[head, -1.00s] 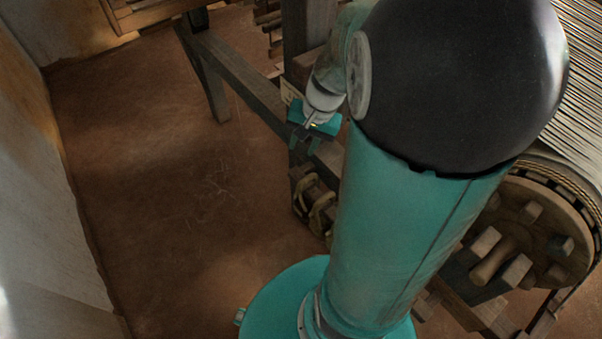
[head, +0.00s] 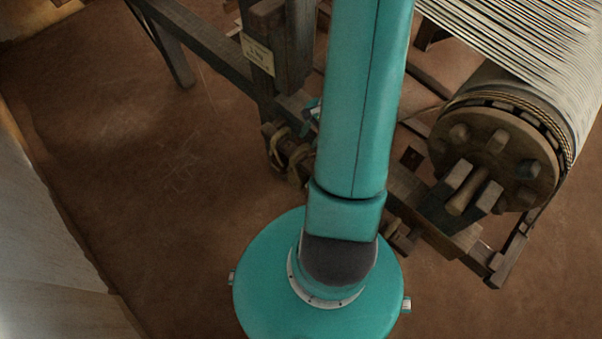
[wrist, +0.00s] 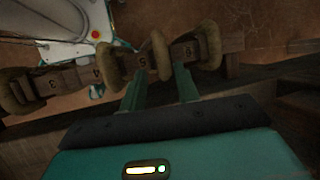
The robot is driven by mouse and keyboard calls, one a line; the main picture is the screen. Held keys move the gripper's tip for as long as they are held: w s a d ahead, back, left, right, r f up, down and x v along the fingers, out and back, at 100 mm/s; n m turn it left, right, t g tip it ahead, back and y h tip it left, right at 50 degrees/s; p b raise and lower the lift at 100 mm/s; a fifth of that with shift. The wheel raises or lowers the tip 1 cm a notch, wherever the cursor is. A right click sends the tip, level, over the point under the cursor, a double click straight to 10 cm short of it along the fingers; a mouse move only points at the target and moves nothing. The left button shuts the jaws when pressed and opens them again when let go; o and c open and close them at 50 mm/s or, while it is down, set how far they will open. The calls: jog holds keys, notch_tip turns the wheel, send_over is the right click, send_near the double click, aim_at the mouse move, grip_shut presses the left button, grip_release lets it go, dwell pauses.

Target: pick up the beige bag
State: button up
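I cannot pick out a beige bag for certain. Tan, looped, soft-looking shapes hang along a wooden rail with numbered labels. In the wrist view one is at the left (wrist: 16,92), one left of the middle (wrist: 113,58), one at the middle (wrist: 160,54) and one to the right (wrist: 210,45). In the head view some show at the loom's post (head: 277,147), partly behind my arm. My gripper (wrist: 158,80) is open in the wrist view, its two teal fingers apart and pointing at the rail by the label 5. Nothing shows held between them.
The dark wooden loom frame (head: 215,55) runs across the top, with a small label plate (head: 257,54) on its post. A pegged wheel (head: 495,158) and the striped warp roll (head: 535,60) stand at the right. A pale wall (head: 45,230) is at the left. The brown floor (head: 160,200) between is clear.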

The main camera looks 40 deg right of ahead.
aim_at(302, 147)
jog(key=x, duration=0.7)
jog(key=shift+w+d+f, duration=0.1)
jog(key=shift+w+f, duration=0.15)
jog(key=shift+f, duration=0.1)
grip_shut()
dwell(1.0)
